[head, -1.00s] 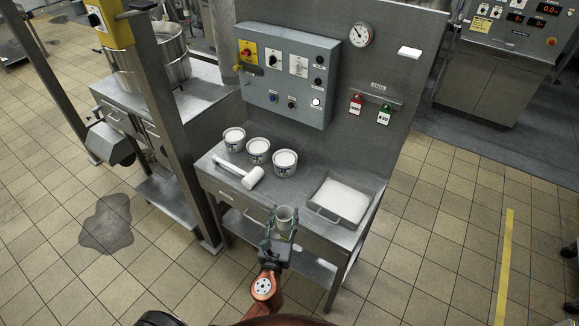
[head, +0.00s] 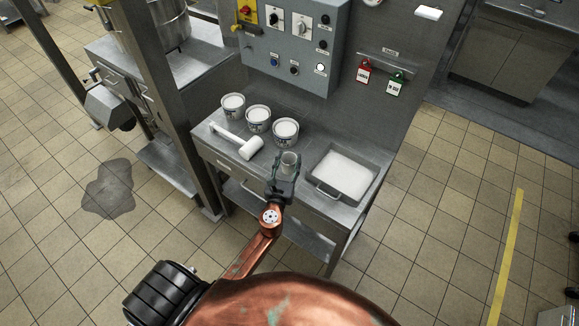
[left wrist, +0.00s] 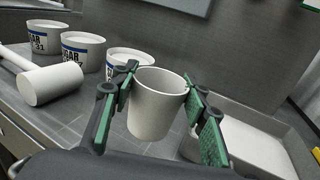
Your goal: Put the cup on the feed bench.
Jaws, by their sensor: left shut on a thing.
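The white cup (head: 289,162) is held upright in my left gripper (head: 287,172). In the left wrist view the cup (left wrist: 158,105) sits between the green pads of my left gripper (left wrist: 158,100), which is shut on it. The cup is over the front part of the grey metal bench (head: 307,158), between the tubs and the tray. I cannot tell whether its base touches the top. My right gripper is not in view.
Several white sugar tubs, one of them nearest the cup (head: 285,131), stand behind it. A white mallet (head: 250,148) lies to the left. A shallow metal tray (head: 318,190) is on the right. A control box (head: 290,45) is on the panel behind.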

